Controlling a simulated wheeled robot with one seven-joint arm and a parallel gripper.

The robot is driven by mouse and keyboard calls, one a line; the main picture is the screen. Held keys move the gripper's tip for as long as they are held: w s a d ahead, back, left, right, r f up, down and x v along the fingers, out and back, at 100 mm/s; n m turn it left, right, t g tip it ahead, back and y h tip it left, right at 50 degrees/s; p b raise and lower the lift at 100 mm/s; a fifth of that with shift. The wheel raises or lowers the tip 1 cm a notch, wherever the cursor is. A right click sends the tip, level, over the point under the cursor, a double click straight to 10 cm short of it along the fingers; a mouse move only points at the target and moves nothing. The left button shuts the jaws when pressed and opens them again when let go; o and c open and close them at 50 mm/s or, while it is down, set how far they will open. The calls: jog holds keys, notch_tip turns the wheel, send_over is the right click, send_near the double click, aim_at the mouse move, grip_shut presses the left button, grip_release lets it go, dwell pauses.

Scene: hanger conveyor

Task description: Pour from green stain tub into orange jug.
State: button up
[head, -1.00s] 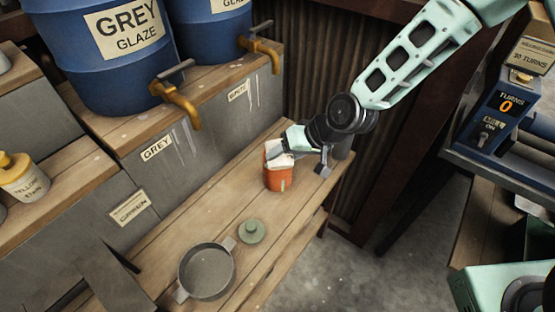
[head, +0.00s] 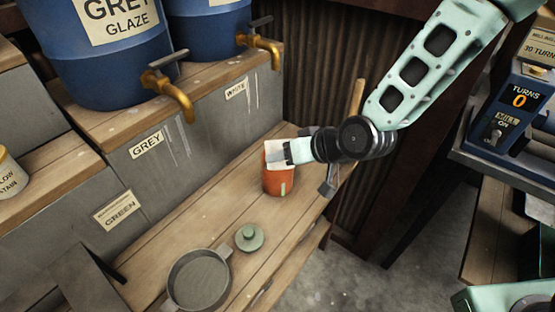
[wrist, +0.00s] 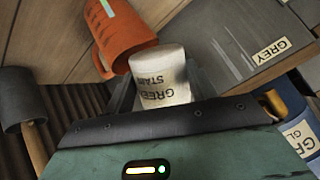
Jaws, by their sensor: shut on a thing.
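The green stain tub (wrist: 158,75), a white tub labelled "GREEN STAIN", is held in my gripper (wrist: 160,98). In the wrist view the tub is right at the mouth of the orange jug (wrist: 120,38). In the head view the orange jug (head: 278,182) stands on the wooden bench, with the white tub (head: 274,150) tilted over its top. My gripper (head: 288,152) reaches in from the right, above the jug. I cannot see any liquid flowing, and the inside of the jug is hidden.
A round grey pan (head: 199,280) and a green knobbed lid (head: 249,238) are on the bench in front of the jug. A mallet (head: 330,178) is behind my wrist. Blue glaze barrels with brass taps (head: 172,92) stand on the ledge at left.

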jog(key=shift+f+n+t+y+b, duration=0.3)
jog(key=shift+f+t+b, duration=0.35)
jog(key=shift+b, duration=1.5)
jog(key=shift+f+n+t+y+b, duration=0.35)
jog(key=shift+t+b, duration=0.6)
jog(key=shift+b, duration=1.65)
jog(key=shift+r, duration=0.2)
jog(key=f+t+b, duration=0.1)
jog(key=b, duration=0.1)
jog(key=shift+w+n+b, duration=0.15)
jog(key=shift+n+b, duration=0.1)
jog(key=shift+b, duration=0.1)
jog(key=t+b, duration=0.1)
jog(key=b, duration=0.2)
jog(key=f+n+t+y+b, duration=0.1)
jog(key=b, duration=0.3)
jog(key=shift+w+f+b, duration=0.2)
jog(key=shift+w+b, duration=0.05)
jog(key=shift+b, duration=0.05)
jog(key=shift+y+b, duration=0.25)
jog(key=shift+b, duration=0.35)
jog(key=shift+w+r, duration=0.1)
jog(key=shift+r, duration=0.15)
